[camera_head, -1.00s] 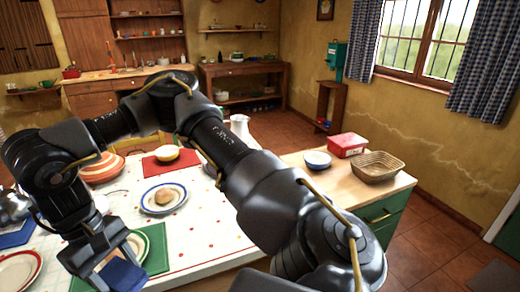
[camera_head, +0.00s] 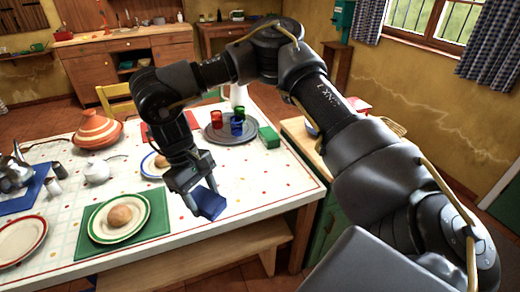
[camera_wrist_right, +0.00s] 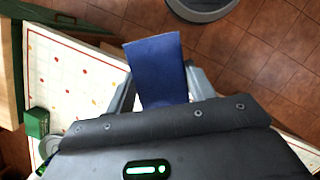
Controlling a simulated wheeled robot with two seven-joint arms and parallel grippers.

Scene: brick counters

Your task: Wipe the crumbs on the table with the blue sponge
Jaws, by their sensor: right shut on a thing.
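The blue sponge (camera_head: 208,204) is a small dark blue block in the jaws of my right gripper (camera_head: 199,196). The gripper points down near the front edge of the table (camera_head: 240,198), to the right of the green mat. In the right wrist view the sponge (camera_wrist_right: 157,65) sticks out from between the fingers. Whether it touches the tabletop or hangs just above it, I cannot tell. The white cloth has many small coloured spots, and I cannot pick out crumbs among them. My left gripper is not in view.
A plate with a bun (camera_head: 120,218) lies on a green mat (camera_head: 92,243), left of my gripper. A round tray (camera_head: 221,134) with red, green and blue glasses stands behind, beside a green box (camera_head: 268,137). A bench (camera_head: 190,260) runs along the front.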

